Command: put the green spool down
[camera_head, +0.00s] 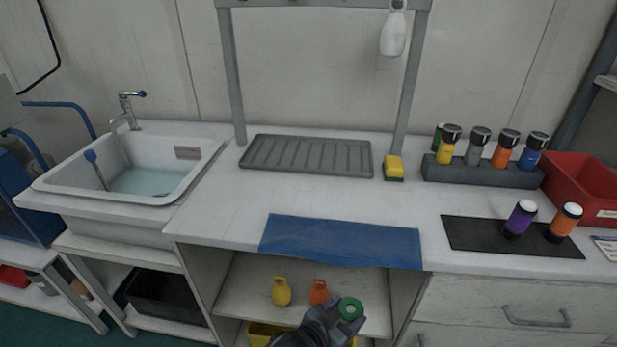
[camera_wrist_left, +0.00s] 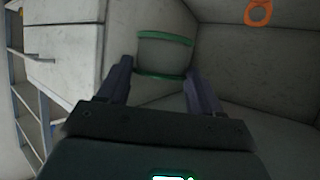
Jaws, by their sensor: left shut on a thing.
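The green spool (camera_head: 350,308) is held by my left gripper (camera_head: 338,322), in front of or over the open shelf (camera_head: 240,296) below the counter. I cannot tell whether it touches the shelf. In the left wrist view, the spool (camera_wrist_left: 162,54) shows two green rims and a pale middle, between the two fingers of my left gripper (camera_wrist_left: 158,78). The fingers are shut on it. My right gripper is in neither view.
A yellow ringed object (camera_head: 282,292) and an orange one (camera_head: 319,291) stand on the shelf just left of the spool. A yellow bin (camera_head: 262,331) is below. The blue mat (camera_head: 340,241) at the counter's front edge is bare. Drawers (camera_head: 500,310) flank the shelf on the right.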

